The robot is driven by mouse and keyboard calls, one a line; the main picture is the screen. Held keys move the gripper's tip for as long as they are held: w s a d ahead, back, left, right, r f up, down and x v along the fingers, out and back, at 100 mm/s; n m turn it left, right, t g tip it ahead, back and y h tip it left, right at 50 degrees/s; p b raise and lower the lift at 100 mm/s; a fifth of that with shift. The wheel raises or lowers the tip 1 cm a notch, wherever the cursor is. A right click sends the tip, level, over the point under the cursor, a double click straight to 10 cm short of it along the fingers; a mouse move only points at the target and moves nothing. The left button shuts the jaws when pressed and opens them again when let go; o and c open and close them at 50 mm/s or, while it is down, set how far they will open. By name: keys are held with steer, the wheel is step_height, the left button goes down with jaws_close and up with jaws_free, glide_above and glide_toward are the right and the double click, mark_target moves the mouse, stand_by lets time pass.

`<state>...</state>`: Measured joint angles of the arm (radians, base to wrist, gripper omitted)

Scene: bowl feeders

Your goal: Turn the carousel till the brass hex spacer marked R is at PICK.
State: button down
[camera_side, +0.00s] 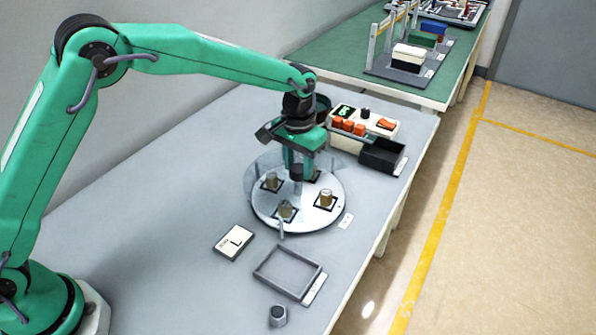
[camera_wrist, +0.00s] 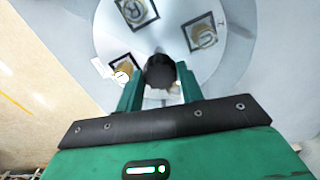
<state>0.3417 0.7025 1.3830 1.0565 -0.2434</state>
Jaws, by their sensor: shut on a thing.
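The carousel (camera_side: 262,208) is a white round plate on the grey table, with several brass spacers on dark-framed squares. In the wrist view, one spacer (camera_wrist: 133,10) at the top carries what looks like R. Another spacer (camera_wrist: 203,36) at the upper right looks marked U. A third spacer (camera_wrist: 122,72) sits left of my fingers, its mark too small to read. My gripper (camera_side: 299,166) is over the carousel's middle, shut on a dark round knob (camera_wrist: 160,70). A small white label (camera_side: 345,220) lies by the plate's right edge; its print is unreadable.
A card marked L (camera_side: 234,242), an empty grey frame (camera_side: 290,271) and a small grey cylinder (camera_side: 278,316) lie in front of the carousel. A control box with orange buttons (camera_side: 348,127) and a black bin (camera_side: 382,156) stand behind right. The table's left is clear.

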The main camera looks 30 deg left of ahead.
steer(key=shift+n, duration=8.3)
steer(key=c, duration=0.9)
jaws_free()
steer(key=shift+r, duration=0.15)
